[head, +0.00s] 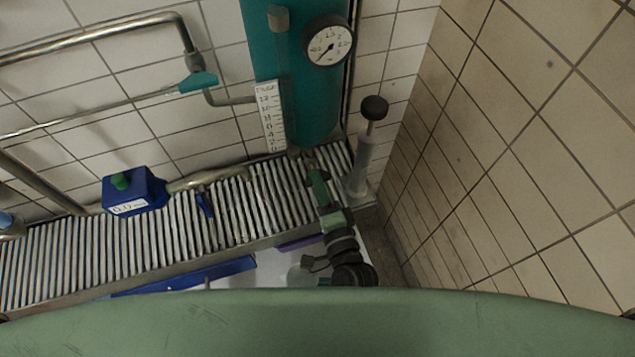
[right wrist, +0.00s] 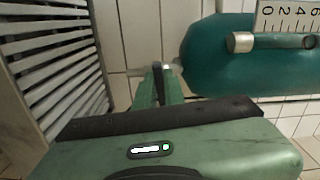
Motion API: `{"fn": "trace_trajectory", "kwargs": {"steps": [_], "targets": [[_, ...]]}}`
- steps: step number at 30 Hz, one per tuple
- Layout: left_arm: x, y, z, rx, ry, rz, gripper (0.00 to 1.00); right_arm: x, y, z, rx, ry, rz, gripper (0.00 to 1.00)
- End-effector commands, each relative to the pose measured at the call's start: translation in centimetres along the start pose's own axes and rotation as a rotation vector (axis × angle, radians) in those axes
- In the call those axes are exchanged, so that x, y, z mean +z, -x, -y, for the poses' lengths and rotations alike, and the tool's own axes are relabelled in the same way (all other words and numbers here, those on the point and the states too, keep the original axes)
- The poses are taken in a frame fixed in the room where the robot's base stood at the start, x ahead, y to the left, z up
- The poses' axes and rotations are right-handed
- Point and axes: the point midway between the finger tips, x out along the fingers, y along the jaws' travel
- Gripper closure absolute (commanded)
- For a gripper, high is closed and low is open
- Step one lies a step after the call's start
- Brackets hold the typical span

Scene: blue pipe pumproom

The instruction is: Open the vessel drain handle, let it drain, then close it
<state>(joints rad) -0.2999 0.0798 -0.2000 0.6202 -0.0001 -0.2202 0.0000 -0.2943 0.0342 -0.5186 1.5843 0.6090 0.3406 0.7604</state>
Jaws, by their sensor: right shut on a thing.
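The teal vessel (head: 315,105) stands upright against the tiled wall, with a round gauge and a white level scale on it. In the right wrist view the vessel (right wrist: 215,58) lies sideways, and a short metal outlet comes from its bottom end. My right gripper (head: 312,170) is just below the vessel's bottom. In the right wrist view its fingers (right wrist: 159,82) are shut on a small dark handle (right wrist: 157,70) at this outlet, the drain handle. Most of the handle is hidden between the fingers. I cannot see any water flow. My left gripper is not in view.
A slatted metal grate (head: 100,245) runs below the vessel. A grey hand pump (head: 363,150) stands close to the right of my gripper. A blue meter box (head: 133,191) and a blue valve handle (head: 205,203) sit left on a pipe. A tiled wall (head: 520,150) bounds the right.

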Motion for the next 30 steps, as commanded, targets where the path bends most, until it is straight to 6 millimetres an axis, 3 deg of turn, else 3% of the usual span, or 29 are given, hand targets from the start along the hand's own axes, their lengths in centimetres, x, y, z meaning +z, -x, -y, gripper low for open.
{"fn": "trace_trajectory", "kwargs": {"steps": [10,25,27,28,30], "targets": [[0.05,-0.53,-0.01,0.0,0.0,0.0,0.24,0.06,0.07,-0.12,0.003,-0.127,0.001,1.0],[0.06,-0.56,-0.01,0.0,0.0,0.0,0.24,0.04,0.08,-0.08,0.003,-0.148,0.001,1.0],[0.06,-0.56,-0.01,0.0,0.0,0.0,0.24,0.04,0.08,-0.08,0.003,-0.148,0.0,0.76],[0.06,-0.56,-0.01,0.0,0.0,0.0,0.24,0.04,0.07,-0.07,0.003,-0.148,0.0,0.68],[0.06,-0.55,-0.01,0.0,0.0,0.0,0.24,0.03,0.06,-0.05,0.003,-0.147,0.0,0.68]]}}
